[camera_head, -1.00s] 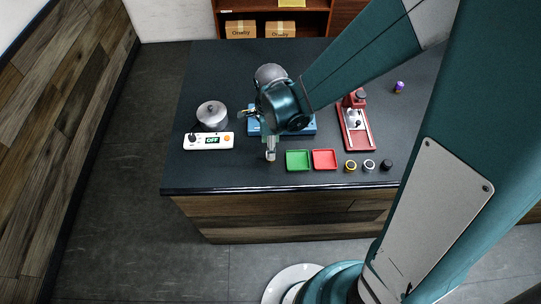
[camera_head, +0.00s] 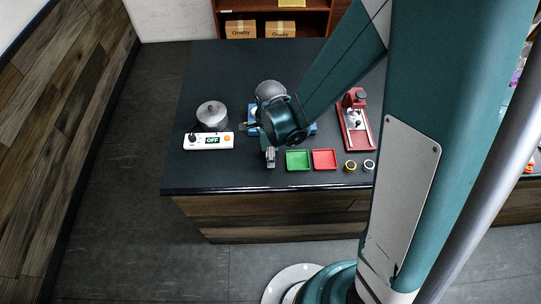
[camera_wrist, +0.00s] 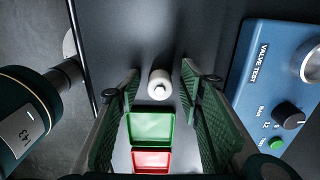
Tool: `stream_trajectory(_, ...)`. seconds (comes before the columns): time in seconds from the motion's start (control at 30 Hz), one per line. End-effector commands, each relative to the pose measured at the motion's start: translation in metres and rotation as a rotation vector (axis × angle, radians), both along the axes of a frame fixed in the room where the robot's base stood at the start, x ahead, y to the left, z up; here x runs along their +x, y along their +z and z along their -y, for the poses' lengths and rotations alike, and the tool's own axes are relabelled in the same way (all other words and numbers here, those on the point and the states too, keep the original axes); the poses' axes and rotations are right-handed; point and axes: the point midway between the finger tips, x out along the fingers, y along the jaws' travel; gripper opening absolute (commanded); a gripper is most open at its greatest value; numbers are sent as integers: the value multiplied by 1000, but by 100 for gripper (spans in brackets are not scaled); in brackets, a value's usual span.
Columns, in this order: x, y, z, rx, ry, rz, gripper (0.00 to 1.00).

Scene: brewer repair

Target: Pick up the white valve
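The white valve (camera_wrist: 159,86) shows in the wrist view as a small pale cylinder with a rounded tip. It lies between the two green padded fingers of my gripper (camera_wrist: 160,76). The fingers are spread, with a visible gap on each side of the valve. In the head view my gripper (camera_head: 270,157) points down at the counter, just left of the green tray. I cannot make out the valve there, as the fingers cover that spot.
A green tray (camera_head: 298,159) and a red tray (camera_head: 324,159) sit right of my gripper. The blue valve test box (camera_wrist: 268,85) is close by.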

Motion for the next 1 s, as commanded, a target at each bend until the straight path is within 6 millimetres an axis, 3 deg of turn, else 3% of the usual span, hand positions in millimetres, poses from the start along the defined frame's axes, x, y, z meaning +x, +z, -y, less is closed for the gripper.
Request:
stream_trajectory(0.6, 0, -1, 0, 0, 0, 0, 37)
stream_trajectory(0.87, 0, -1, 0, 0, 0, 0, 5)
stream_trajectory(1.0, 0, -1, 0, 0, 0, 0, 5)
